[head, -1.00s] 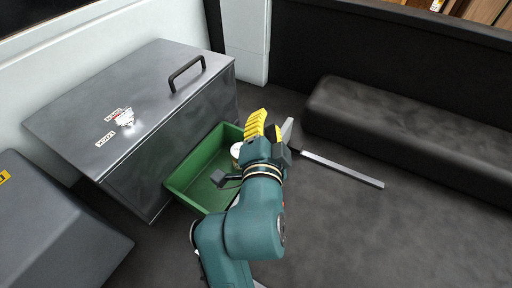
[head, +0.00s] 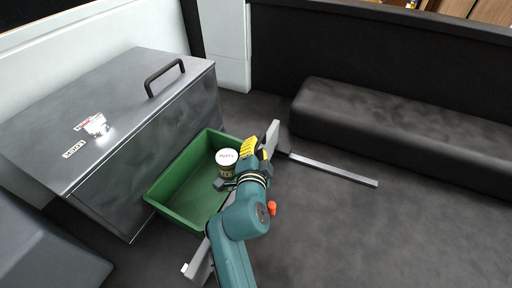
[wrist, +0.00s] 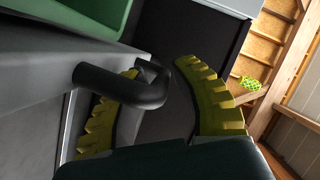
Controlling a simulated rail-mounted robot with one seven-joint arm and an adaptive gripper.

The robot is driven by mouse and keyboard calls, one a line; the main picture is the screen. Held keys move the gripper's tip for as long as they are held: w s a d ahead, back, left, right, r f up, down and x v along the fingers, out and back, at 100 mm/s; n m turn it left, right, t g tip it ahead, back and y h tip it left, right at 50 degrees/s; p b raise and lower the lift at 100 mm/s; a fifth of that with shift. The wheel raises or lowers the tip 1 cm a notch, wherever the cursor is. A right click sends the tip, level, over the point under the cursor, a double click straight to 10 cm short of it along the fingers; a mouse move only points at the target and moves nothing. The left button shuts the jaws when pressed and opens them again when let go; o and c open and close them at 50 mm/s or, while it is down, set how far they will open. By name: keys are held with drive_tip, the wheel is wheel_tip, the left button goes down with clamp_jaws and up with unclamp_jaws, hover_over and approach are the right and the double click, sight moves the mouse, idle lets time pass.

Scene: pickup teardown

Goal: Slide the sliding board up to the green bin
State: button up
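The sliding board is a long light grey plank. Its far end (head: 272,138) and near end (head: 197,262) show in the head view, with my arm hiding its middle. The green bin (head: 172,207) lies just left of it; any gap behind my arm is hidden. In the wrist view, the grey board (wrist: 35,75) carries a black handle (wrist: 125,85), with the green bin (wrist: 85,10) beyond it. My gripper (head: 250,147) is at the board; its yellow fingers (wrist: 160,105) are spread. The handle reaches between them and partly covers the left finger. Contact is unclear.
A putty can (head: 227,158) is in the bin. A grey toolbox (head: 150,100) stands behind the bin on the left. A thin metal bar (head: 335,170) runs right from the board across the floor. A dark padded bench (head: 400,130) lies at the right.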

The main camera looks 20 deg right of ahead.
drive_tip(key=shift+w+d, duration=0.15)
drive_tip(key=shift+w, duration=0.25)
clamp_jaws()
drive_tip(key=shift+s, duration=0.15)
